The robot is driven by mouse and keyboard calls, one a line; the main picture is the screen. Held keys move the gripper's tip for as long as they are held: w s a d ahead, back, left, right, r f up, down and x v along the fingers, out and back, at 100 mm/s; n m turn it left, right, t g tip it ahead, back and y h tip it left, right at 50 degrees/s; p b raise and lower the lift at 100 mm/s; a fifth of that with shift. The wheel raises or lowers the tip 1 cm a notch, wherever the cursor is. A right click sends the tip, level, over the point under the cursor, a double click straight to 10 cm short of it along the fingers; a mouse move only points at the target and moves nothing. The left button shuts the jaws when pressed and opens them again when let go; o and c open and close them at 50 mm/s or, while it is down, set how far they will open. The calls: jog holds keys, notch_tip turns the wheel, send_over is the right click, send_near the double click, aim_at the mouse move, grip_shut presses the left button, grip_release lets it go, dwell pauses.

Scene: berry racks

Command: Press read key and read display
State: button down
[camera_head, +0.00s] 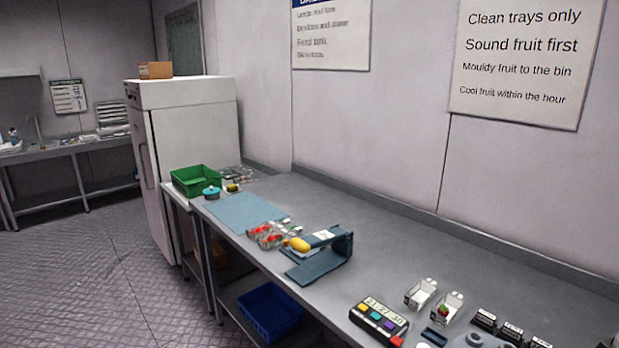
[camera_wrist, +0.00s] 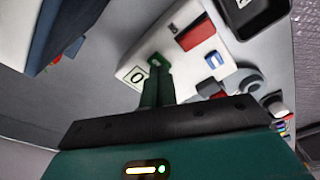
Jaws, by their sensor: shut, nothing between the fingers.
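In the wrist view, a white device (camera_wrist: 135,62) lies on the grey bench. It carries a green key (camera_wrist: 160,60), a red panel (camera_wrist: 196,35), a blue mark (camera_wrist: 213,60) and a white label with "0" (camera_wrist: 137,75). I cannot tell whether any part of it is a lit display. My gripper (camera_wrist: 157,66) is shut and empty, with its dark green fingertips at the green key. I cannot tell whether they touch or press it. In the head view my gripper is not clearly seen. A black timer (camera_head: 378,321) there shows about 21:27:30 above coloured keys.

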jog(key=shift+f, duration=0.5)
jog(key=shift+r, duration=0.1)
notch_tip(320, 180, up, 8)
dwell(1.0)
